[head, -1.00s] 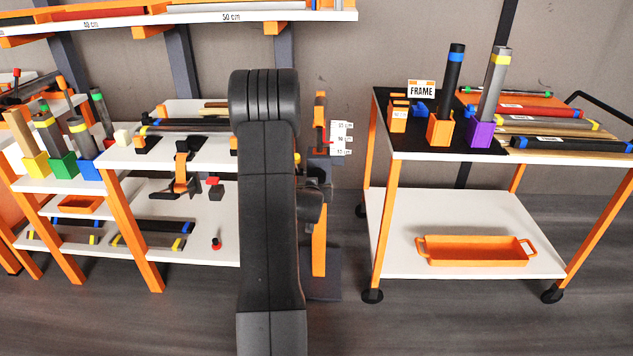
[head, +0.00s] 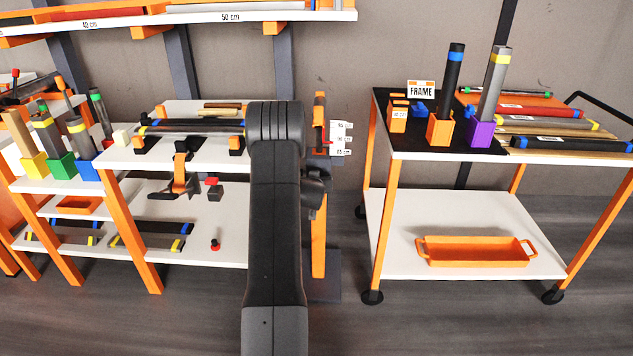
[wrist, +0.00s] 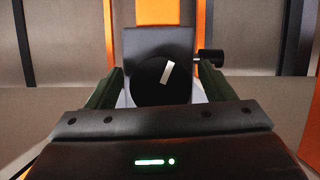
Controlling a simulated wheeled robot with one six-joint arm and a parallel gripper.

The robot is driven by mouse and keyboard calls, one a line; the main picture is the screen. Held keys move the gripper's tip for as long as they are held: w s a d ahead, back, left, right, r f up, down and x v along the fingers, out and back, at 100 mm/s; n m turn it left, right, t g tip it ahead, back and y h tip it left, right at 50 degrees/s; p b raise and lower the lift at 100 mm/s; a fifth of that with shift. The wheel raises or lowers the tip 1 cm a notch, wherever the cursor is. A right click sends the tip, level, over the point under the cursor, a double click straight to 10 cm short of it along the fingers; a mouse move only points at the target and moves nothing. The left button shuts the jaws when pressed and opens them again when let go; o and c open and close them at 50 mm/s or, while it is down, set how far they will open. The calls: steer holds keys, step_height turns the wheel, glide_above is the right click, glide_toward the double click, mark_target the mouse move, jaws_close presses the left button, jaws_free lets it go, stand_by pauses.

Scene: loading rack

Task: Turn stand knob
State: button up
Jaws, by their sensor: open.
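The stand knob (wrist: 150,86) is a round black disc with a white pointer mark, tilted with its top to the right. It shows in the wrist view in front of a dark grey block (wrist: 140,40) on the stand. My gripper (wrist: 160,73) is open, with one dark finger on each side of the knob. I cannot tell if the fingers touch it. In the head view the stand's orange post (head: 319,240) stands just right of my arm, with a white scale card (head: 341,140) and red pointer.
A small black handle (wrist: 210,57) sticks out right of the knob. A white-topped rack with tubes and coloured holders (head: 215,150) stands left of the stand. A wheeled cart (head: 400,260) with an orange tray (head: 475,262) stands to the right.

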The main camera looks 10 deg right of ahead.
steer(key=c, duration=1)
steer(key=shift+f+b, duration=0.15)
steer(key=shift+b, duration=0.75)
